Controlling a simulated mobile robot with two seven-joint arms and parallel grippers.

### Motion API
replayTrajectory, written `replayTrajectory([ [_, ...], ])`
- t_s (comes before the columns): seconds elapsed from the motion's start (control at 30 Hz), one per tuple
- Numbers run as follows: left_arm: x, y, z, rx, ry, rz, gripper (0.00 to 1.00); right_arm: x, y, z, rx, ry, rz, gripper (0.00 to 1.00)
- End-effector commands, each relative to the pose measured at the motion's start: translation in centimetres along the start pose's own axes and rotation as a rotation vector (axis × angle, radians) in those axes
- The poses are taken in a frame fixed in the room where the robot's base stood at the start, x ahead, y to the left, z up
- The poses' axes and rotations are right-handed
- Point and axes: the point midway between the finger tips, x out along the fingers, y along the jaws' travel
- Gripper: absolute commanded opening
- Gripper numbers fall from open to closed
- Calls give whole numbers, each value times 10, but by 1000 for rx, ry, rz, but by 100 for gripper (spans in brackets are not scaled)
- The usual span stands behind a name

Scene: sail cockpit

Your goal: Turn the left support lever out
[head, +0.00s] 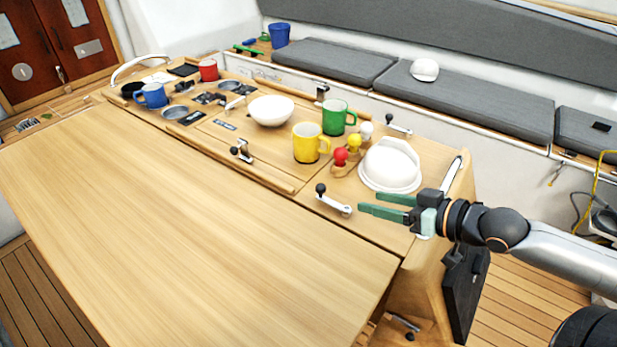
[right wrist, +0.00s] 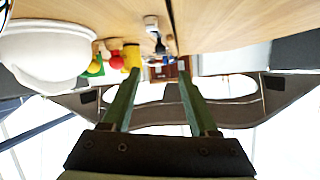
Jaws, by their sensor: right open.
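A metal lever with a black ball knob (head: 334,204) sits on the near edge of the table's centre section, just left of my right gripper. It also seems to show in the right wrist view (right wrist: 155,28), ahead of the fingers. A similar lever (head: 242,152) is farther left along the same edge. I cannot tell for sure which is the left support lever. My right gripper (head: 368,203) is open and empty, its green fingers pointing left towards the nearer lever, with a gap between. My left gripper is out of view.
A white bowl-like helmet (head: 390,165) stands close behind the right gripper. Red (head: 340,156) and yellow knobs, a yellow mug (head: 308,143), a green mug (head: 335,117) and a white bowl (head: 271,110) stand beyond. The near table leaf (head: 200,220) is clear.

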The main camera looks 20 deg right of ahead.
Motion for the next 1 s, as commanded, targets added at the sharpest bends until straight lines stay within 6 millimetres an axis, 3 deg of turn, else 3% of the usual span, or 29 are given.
replayTrajectory([
  [0.37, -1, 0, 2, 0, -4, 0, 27, 9, 1, 0, 1, 3, 1, 60],
  [1.0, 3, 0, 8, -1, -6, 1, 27, 54, 1, 0, 0, 3, 1, 60],
])
